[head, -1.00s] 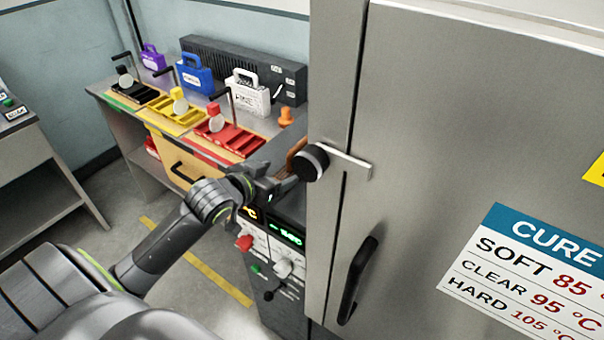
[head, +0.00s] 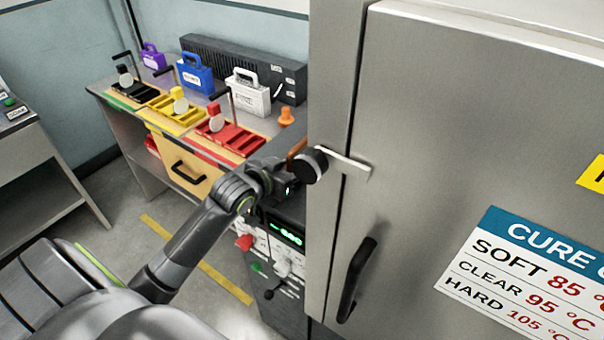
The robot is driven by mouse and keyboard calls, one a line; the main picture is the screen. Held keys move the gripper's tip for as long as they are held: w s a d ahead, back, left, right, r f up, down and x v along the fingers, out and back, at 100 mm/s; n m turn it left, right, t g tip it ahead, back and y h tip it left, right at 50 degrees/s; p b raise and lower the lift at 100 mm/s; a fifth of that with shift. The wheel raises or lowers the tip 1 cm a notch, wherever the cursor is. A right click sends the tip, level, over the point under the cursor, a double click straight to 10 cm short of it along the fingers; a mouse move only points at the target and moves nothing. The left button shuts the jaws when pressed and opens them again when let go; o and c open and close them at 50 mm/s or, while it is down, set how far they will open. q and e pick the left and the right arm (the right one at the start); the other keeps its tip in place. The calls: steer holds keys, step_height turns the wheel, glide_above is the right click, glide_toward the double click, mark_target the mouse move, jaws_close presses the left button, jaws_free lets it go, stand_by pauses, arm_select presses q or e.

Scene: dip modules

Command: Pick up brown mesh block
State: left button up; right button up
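A small brown piece (head: 297,149) shows just above my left gripper, beside the grey cabinet edge. Most of it is hidden, and I cannot tell whether it is the brown mesh block. My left gripper (head: 291,185) is beside the cabinet's left edge, above the control panel, just under the brown piece. Its fingertips are largely hidden by the wrist and a black round knob, so I cannot tell whether they are open or touch anything. My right gripper is out of view.
The cabinet (head: 430,110) with a black handle (head: 357,280) fills the right side. A black knob (head: 316,165) on a pale lever stands out beside my gripper. A bench (head: 115,100) behind holds coloured trays, cases and an orange peg (head: 286,117). Floor is clear at lower left.

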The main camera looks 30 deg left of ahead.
arm_select(q)
jaws_close()
steer(key=shift+r, duration=0.15)
